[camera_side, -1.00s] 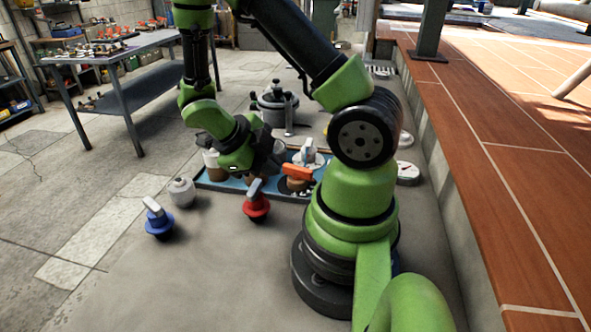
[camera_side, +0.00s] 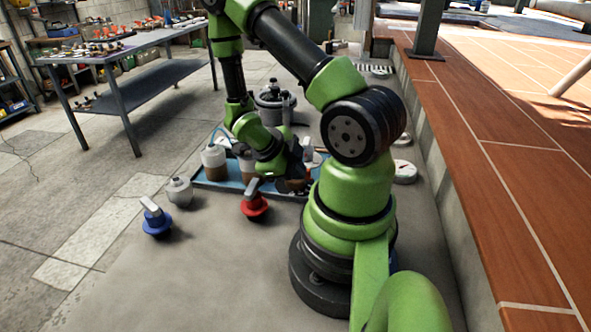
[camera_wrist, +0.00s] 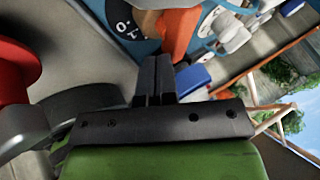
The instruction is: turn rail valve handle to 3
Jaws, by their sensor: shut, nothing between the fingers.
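The rail valve's orange handle (camera_wrist: 180,30) shows at the top of the wrist view, beside a black dial (camera_wrist: 124,20) with white marks, of which a 0 and what looks like a 1 can be read. My gripper (camera_wrist: 157,62) is shut and empty. Its fingertips are just below the orange handle in that view; whether they touch it I cannot tell. In the side view my gripper (camera_side: 291,184) is low over the blue tray (camera_side: 222,186) and hides most of the handle and dial. The handle's exact setting is not readable.
A red valve (camera_side: 254,207) with a grey lever stands in front of the tray, left of my gripper. A metal pot (camera_side: 272,103) is behind. The floor in front is clear.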

